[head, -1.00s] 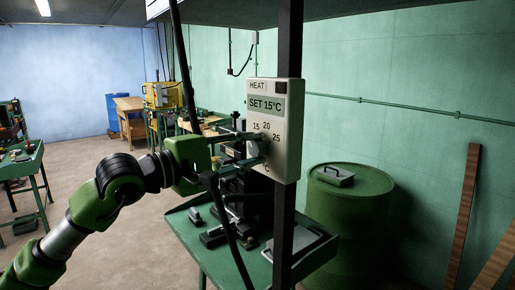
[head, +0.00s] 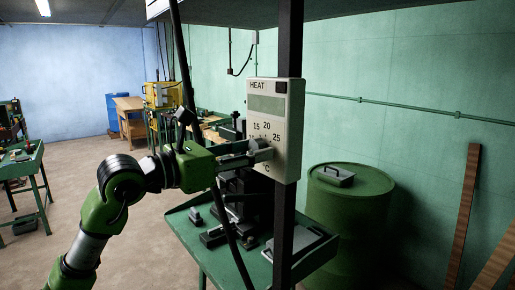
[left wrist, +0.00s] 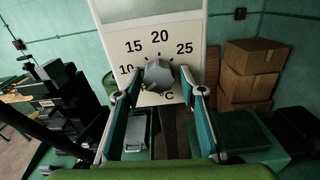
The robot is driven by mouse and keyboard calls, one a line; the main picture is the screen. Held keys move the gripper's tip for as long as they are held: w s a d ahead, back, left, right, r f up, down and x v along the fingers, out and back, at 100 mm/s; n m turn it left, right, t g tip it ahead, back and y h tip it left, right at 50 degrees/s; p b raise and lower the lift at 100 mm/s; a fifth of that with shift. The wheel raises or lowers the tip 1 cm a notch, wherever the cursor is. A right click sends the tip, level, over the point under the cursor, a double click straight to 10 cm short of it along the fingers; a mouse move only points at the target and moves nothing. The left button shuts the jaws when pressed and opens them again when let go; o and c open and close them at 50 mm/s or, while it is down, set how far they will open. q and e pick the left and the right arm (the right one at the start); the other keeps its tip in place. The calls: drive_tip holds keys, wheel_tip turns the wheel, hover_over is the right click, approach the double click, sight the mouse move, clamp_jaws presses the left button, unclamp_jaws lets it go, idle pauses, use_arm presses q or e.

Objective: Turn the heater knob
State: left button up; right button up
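The heater control (head: 289,130) is a pale box marked HEAT on a dark post, with a blank display. Its grey knob (left wrist: 158,75) sits below a printed scale reading 10, 15, 20 and 25 in the left wrist view. My left gripper (head: 256,152) is at the dial. In the left wrist view its two fingers (left wrist: 160,84) stand apart, one on each side of the knob. Small gaps seem to show beside the knob, so I cannot tell whether they touch it. The fingers partly hide the knob in the head view. My right gripper is not in view.
The dark post (head: 286,220) stands close beside the control. A green bench (head: 216,262) with metal parts is below. A green drum (head: 349,215) stands to the right, and brown boxes (left wrist: 250,70) show in the left wrist view. Open floor lies to the left.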

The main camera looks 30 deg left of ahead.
use_arm(q)
drive_tip(key=shift+r, duration=0.1)
drive_tip(key=shift+s, duration=0.1)
drive_tip(key=b+v, duration=0.5)
drive_tip(key=v, duration=0.1)
idle(0.5)
idle(0.4)
